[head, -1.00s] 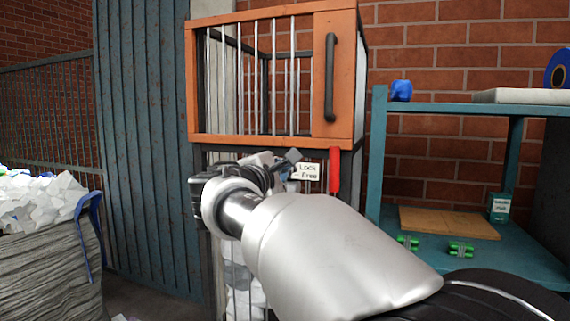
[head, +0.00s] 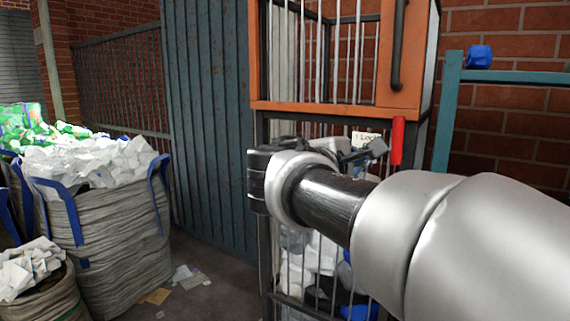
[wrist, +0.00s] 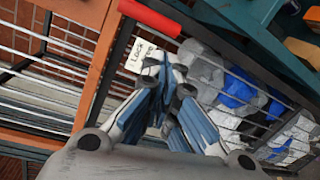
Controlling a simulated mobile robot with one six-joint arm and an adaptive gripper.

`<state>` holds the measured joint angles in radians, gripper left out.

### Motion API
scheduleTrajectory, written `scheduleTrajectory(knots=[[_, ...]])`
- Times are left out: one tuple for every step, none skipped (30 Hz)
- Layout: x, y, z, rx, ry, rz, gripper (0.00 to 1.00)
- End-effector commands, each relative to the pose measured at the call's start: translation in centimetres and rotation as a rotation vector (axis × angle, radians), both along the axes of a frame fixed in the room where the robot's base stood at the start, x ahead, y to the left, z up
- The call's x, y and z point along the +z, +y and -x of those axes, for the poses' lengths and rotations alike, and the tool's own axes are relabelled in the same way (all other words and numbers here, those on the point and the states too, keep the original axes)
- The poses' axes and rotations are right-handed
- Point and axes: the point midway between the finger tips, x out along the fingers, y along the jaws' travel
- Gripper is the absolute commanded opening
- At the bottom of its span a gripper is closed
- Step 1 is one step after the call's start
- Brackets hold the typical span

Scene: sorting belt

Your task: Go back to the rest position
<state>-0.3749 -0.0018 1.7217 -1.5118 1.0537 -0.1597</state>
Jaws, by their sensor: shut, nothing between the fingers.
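My gripper (head: 360,153) shows in the head view at the end of my silver arm, partly hidden behind my wrist. It is in front of the cage's lower section, left of the red handle (head: 397,140). In the wrist view my gripper (wrist: 174,82) has its blue-grey fingers together and holds nothing. The fingertips appear close to the small white "Lock Free" label (wrist: 142,62) in that view, but I cannot tell whether they touch it.
The orange-framed cage (head: 330,112) stands ahead, with white and blue items (head: 318,255) behind its lower bars. A large sack (head: 110,240) of white scraps stands left, with a smaller sack (head: 50,303) nearby. A teal shelf (head: 510,77) is right. Scraps (head: 187,275) litter the floor.

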Motion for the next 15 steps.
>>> scheduleTrajectory(knots=[[-1.8,-1.9,2.1,-0.037,0.025,-0.088,0.0],[-3.1,-2.9,3.5,-0.059,0.043,-0.15,0.0],[-5.0,-4.0,5.5,-0.09,0.066,-0.237,0.0],[-6.6,-4.7,7.1,-0.116,0.083,-0.307,0.0],[-8.2,-5.3,8.7,-0.142,0.099,-0.38,0.0],[-10.3,-5.8,10.9,-0.179,0.118,-0.476,0.0],[-11.9,-6.1,12.6,-0.208,0.132,-0.549,0.0],[-13.5,-6.2,14.4,-0.236,0.142,-0.623,0.0],[-15.5,-6.1,16.6,-0.274,0.153,-0.724,0.0],[-17.1,-5.9,18.4,-0.305,0.161,-0.801,0.0],[-18.5,-5.5,20.1,-0.336,0.167,-0.879,0.0],[-20.4,-4.9,22.3,-0.377,0.172,-0.982,0.0],[-21.8,-4.2,23.8,-0.407,0.174,-1.057,0.0],[-23.0,-3.6,25.1,-0.435,0.174,-1.13,0.0],[-24.4,-2.6,26.7,-0.472,0.174,-1.219,0.0]])
